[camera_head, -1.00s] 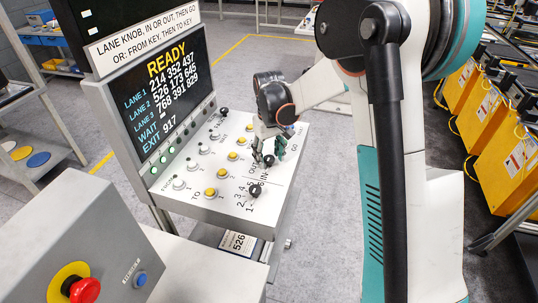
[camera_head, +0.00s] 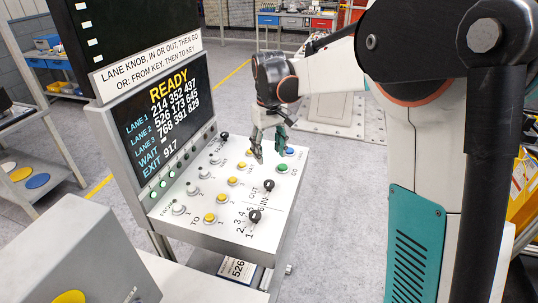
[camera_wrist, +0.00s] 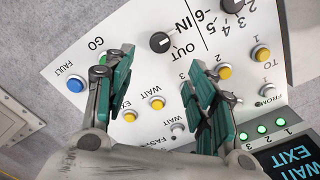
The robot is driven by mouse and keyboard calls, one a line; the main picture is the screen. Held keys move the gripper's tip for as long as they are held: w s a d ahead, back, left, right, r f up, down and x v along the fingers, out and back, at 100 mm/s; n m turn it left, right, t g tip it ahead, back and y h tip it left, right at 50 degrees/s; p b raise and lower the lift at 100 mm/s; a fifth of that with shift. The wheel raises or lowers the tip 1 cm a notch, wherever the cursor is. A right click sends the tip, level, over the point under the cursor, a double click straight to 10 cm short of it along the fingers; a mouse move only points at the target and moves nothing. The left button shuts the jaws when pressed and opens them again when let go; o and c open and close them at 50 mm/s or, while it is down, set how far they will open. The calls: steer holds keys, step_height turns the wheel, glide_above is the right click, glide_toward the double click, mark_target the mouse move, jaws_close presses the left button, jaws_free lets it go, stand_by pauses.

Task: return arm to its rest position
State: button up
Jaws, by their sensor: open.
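My gripper (camera_head: 269,150) hangs open and empty over the upper right part of the sloped control panel (camera_head: 265,228), near the green GO button (camera_head: 282,168). In the wrist view its two teal-padded fingers (camera_wrist: 155,95) are spread apart with nothing between them. The black IN/OUT knob (camera_head: 268,185) stands in front of the fingers, apart from them, and also shows in the wrist view (camera_wrist: 160,42). My white arm reaches in from the right.
The screen (camera_head: 165,100) reads READY with lane numbers. A second black knob (camera_head: 254,216), several yellow buttons and a blue FAULT button (camera_head: 289,152) sit on the panel. A grey box (camera_head: 70,262) is at front left. Open floor (camera_head: 335,200) lies right of the panel.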

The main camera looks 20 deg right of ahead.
steer(key=s+r+m+t+b, duration=0.15)
steer(key=s+r+t, duration=0.25)
steer(key=s, duration=1.1)
steer(key=s+f+t+b, duration=0.3)
steer(key=s+f, duration=0.2)
steer(key=s, duration=0.7)
steer(key=shift+s+d+f+m, duration=0.15)
steer(key=shift+s+d+m, duration=0.1)
steer(key=shift+s+m, duration=0.2)
steer(key=shift+c, duration=0.5)
